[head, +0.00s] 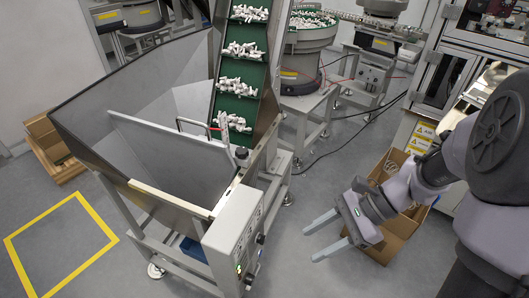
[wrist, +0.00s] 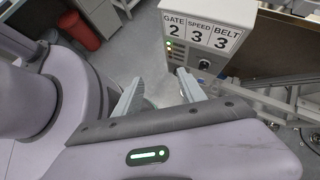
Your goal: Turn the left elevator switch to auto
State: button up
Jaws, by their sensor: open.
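The elevator (head: 150,190) is a grey metal hopper with a green inclined belt carrying white caps. Its control box (head: 233,232) is at the front, and dark knobs stick out of its right side. In the wrist view the control box (wrist: 207,35) reads GATE 2, SPEED 3, BELT 3. A dark round switch (wrist: 204,65) shows below the labels, beside small green and amber lights; its setting is too small to read. My gripper (head: 311,243) is open and empty, to the right of the box and apart from it. It also shows in the wrist view (wrist: 158,78).
An open cardboard box (head: 405,235) stands on the floor behind my gripper. A round feeder bowl (head: 305,60) and machine frames stand at the back. A red bin (wrist: 78,30) shows in the wrist view. Floor between my gripper and the control box is clear.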

jog(key=w+d+f+m+t+y, duration=0.25)
jog(key=f+m+y, duration=0.35)
jog(key=f, duration=0.4)
jog(key=m+t+y, duration=0.1)
jog(key=m+t, duration=0.5)
jog(key=m, duration=0.4)
send_near(260, 239)
jog(key=w+f+b+x, duration=0.1)
jog(key=b+x, duration=0.3)
jog(key=x, duration=0.3)
jog(key=shift+d, duration=0.1)
jog(key=shift+c, duration=0.5)
grip_shut()
